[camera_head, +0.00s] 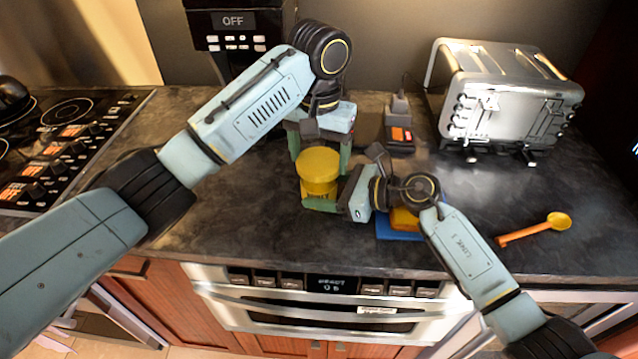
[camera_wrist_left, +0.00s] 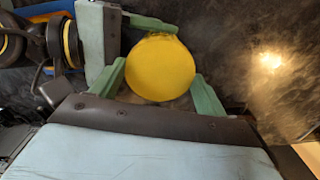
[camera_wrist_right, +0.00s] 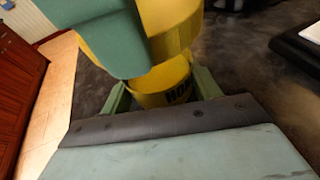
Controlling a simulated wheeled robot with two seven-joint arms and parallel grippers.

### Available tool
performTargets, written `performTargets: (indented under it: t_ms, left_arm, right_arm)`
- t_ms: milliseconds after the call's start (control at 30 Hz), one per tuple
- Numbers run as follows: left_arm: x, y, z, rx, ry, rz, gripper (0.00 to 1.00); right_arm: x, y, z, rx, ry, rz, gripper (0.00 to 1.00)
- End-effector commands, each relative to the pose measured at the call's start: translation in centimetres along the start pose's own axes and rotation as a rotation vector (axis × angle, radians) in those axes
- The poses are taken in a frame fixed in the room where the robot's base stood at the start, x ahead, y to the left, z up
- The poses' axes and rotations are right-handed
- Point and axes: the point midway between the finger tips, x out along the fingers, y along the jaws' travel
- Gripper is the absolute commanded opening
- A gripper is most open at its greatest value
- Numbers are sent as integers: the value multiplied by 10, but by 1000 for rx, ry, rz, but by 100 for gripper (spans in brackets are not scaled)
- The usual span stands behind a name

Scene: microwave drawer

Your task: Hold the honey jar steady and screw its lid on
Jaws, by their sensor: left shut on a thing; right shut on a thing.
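The yellow honey jar (camera_head: 318,202) stands upright near the middle of the counter; its dark lettering shows in the right wrist view (camera_wrist_right: 172,88). My right gripper (camera_wrist_right: 160,88) is shut around the jar body from the right, low down. The round yellow lid (camera_head: 318,165) is directly over the jar, roughly level; it also shows from above in the left wrist view (camera_wrist_left: 160,68). My left gripper (camera_wrist_left: 168,62) is shut on the lid from behind, a finger on each side. I cannot tell whether lid and jar touch; fingers hide part of the seam.
A blue item with an orange thing on it (camera_head: 397,228) lies partly under my right arm. An orange-handled spoon (camera_head: 535,229) lies at right. A silver toaster (camera_head: 505,100) stands at back right, a small dark device (camera_head: 399,130) at the back. A stove (camera_head: 65,140) is at left.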

Motion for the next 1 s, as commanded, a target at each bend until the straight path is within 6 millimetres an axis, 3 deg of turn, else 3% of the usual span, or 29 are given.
performTargets:
  t_ms: [333, 567, 800, 1000]
  left_arm:
    - [0, -1, 1, 325, -4, -2, 47]
    - [0, 0, 1, 452, -4, 0, 47]
    - [0, 0, 1, 728, -4, 1, 47]
    - [0, 1, 1, 815, -4, 3, 47]
  right_arm:
    - [-2, -3, 0, 4, 0, -8, 21]
    - [-2, -3, 0, 4, 0, -9, 21]
    - [-2, -3, 0, 5, 0, -9, 21]
    - [-2, -4, -1, 5, 0, -10, 21]
